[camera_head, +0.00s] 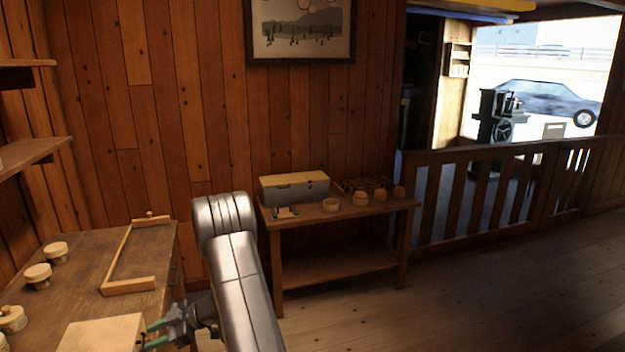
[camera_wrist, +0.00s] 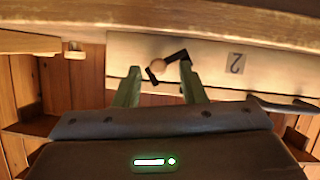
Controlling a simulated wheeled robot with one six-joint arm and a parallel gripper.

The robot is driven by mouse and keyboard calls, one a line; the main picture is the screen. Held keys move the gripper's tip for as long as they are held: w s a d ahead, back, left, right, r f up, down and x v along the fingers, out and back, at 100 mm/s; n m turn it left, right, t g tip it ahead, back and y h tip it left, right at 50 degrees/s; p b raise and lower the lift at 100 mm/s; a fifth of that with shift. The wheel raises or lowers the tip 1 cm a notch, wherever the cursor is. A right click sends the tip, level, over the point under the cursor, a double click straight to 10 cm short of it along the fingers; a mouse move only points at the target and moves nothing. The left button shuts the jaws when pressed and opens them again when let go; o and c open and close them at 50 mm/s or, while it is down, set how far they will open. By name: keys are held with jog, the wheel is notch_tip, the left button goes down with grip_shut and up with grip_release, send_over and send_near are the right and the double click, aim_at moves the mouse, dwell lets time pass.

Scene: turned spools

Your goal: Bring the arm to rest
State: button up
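My gripper (camera_head: 157,333) is at the lower left of the head view, its green fingers pointing left towards a pale wooden box (camera_head: 98,334) on the bench. In the wrist view my gripper (camera_wrist: 160,72) has its two green fingers apart, with nothing held between them. Beyond the fingertips is a pale wooden front (camera_wrist: 215,62) with a label reading 2. A small round wooden knob (camera_wrist: 157,66) and a dark angled piece (camera_wrist: 176,57) show in the gap. I cannot tell whether a fingertip touches the front. My silver arm crosses the head view's middle.
The bench (camera_head: 75,300) at left carries turned spools (camera_head: 38,274) and a wooden corner frame (camera_head: 128,284). A side table (camera_head: 335,215) holds a grey lidded box (camera_head: 294,188) and several round wooden pieces (camera_head: 360,198). Open floor (camera_head: 450,290) lies to the right, before a railing (camera_head: 500,195).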

jog(key=s+d+r+n+t+y+b, duration=0.1)
jog(key=d+n+b, duration=0.2)
jog(key=b, duration=0.3)
jog(key=s+d+r+n+t+y+b, duration=0.1)
jog(key=d+r+n+t+b, duration=0.1)
jog(key=d+b, duration=0.4)
jog(key=shift+s+d+r+n, duration=0.15)
jog(key=shift+d+r+n, duration=0.1)
jog(key=shift+n, duration=0.35)
jog(key=shift+r, duration=0.15)
dwell(0.4)
